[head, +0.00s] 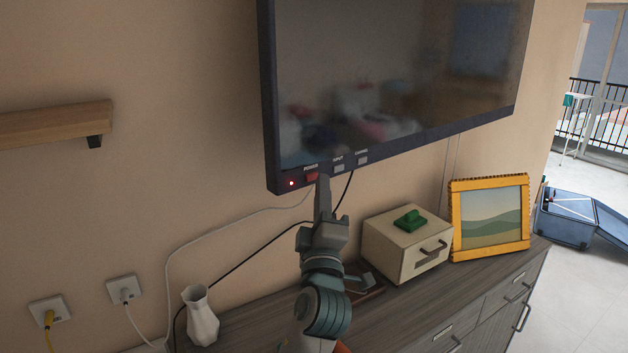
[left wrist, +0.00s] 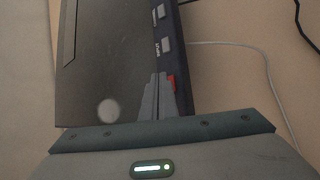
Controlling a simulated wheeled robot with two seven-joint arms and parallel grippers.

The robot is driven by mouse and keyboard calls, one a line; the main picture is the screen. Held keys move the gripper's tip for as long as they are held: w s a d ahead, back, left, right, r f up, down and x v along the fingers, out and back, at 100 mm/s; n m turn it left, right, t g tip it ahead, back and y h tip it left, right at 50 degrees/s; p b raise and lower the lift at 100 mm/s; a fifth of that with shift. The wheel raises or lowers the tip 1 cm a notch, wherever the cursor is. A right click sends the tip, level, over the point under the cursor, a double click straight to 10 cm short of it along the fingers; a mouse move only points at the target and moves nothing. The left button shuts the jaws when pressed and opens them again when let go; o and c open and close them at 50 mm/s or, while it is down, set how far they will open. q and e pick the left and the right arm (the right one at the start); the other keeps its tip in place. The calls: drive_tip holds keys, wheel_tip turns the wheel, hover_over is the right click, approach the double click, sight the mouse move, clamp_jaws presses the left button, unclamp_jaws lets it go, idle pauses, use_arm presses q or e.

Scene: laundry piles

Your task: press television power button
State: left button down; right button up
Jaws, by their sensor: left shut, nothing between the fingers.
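The television (head: 400,75) hangs on the wall with a dark screen. On its lower left bezel are a red power button (head: 312,177), an input button (head: 339,168) and a channel button (head: 362,160). A small red light (head: 291,183) glows left of the power button. My left gripper (head: 323,178) is shut and empty, its fingertips just right of the power button and partly over it. In the left wrist view the closed fingers (left wrist: 158,80) lie beside the red button (left wrist: 171,83) and partly cover it. I cannot tell whether they touch. My right gripper is not in view.
A grey dresser (head: 440,310) stands below, with a white vase (head: 201,318), a cream box (head: 405,245) and a yellow picture frame (head: 490,218) on it. A wooden shelf (head: 55,122) is on the left wall. Cables hang below the television.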

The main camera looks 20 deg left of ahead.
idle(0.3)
use_arm(q)
drive_tip(key=s+d+b, duration=0.2)
drive_tip(key=s+d, duration=0.1)
drive_tip(key=d, duration=0.2)
idle(0.5)
drive_tip(key=shift+d, duration=0.15)
drive_tip(key=shift+f, duration=0.1)
idle(0.8)
drive_tip(key=w+a+p, duration=0.2)
drive_tip(key=w+a, duration=0.1)
drive_tip(key=a, duration=0.2)
drive_tip(key=shift+a, duration=0.2)
idle(0.4)
